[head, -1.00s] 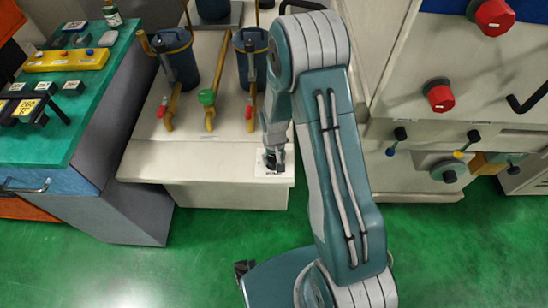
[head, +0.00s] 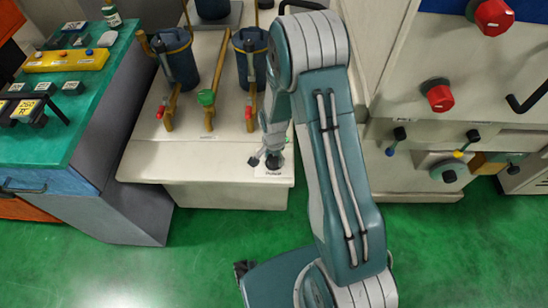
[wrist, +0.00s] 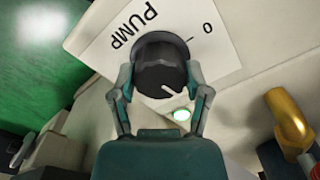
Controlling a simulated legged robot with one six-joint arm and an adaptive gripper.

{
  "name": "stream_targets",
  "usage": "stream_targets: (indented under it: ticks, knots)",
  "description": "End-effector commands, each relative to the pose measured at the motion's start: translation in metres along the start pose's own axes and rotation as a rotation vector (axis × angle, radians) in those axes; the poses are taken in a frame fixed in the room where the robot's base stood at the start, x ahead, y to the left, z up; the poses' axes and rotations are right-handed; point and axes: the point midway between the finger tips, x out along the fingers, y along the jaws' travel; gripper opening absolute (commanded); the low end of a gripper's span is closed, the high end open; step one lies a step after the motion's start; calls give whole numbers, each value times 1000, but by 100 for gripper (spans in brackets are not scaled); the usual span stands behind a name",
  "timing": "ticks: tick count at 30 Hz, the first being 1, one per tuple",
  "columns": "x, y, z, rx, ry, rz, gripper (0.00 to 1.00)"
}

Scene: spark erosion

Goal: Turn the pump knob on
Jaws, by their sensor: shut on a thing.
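The pump knob (wrist: 160,68) is a round black knob on a white plate (wrist: 95,48) marked "PUMP" and "0". In the wrist view, a white line on the knob points to the lower right, near a glowing green spot (wrist: 182,115) and away from the "0". My gripper (wrist: 161,84) is shut on the knob, with one finger on each side. In the head view my gripper (head: 269,160) is at the knob, at the front right corner of the pale bench (head: 165,160). The knob is small and partly hidden by the fingers there.
Blue pump bodies (head: 180,62) with yellow pipes and red and green valve handles stand behind on the bench. A green-topped table (head: 95,110) is at left. A panel with red knobs (head: 438,97) is at right. Green floor is open in front.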

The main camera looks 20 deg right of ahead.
Motion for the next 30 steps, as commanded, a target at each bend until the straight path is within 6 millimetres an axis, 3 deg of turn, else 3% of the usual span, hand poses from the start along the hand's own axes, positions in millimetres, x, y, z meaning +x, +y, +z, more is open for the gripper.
stream_targets:
  ticks: [10, 27, 28, 30]
  knots:
    - [1, 0, 2, 149, -2, 2, 14]
    - [1, 0, 1, 179, -1, 1, 14]
    - [1, 0, 1, 179, -1, 1, 71]
    - [1, 0, 1, 179, -1, 1, 96]
